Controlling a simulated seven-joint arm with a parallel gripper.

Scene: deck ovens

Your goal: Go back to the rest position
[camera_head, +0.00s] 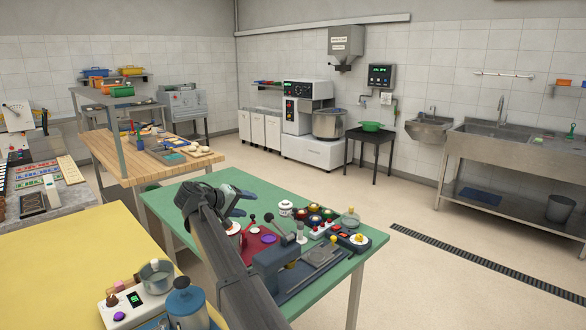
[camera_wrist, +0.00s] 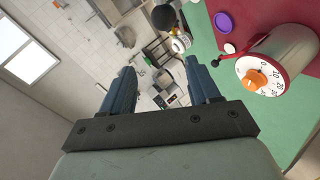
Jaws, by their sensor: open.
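My gripper (camera_head: 236,200) is above the left part of the green table (camera_head: 163,203) in the head view. In the wrist view its two blue fingers (camera_wrist: 162,88) stand apart with nothing between them. Beyond the fingers, the wrist view shows the tiled wall and far equipment. A metal cylinder with a white dial and orange knob (camera_wrist: 268,77) stands to the right of the fingers, apart from them. It stands on a dark red mat (camera_wrist: 206,30). In the head view my arm crosses the front of the green table and hides part of it.
A grey device with a lever (camera_head: 275,264) stands right of my arm. Several coloured knobs and a white jar (camera_head: 285,208) are behind it. Open floor lies to the right.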

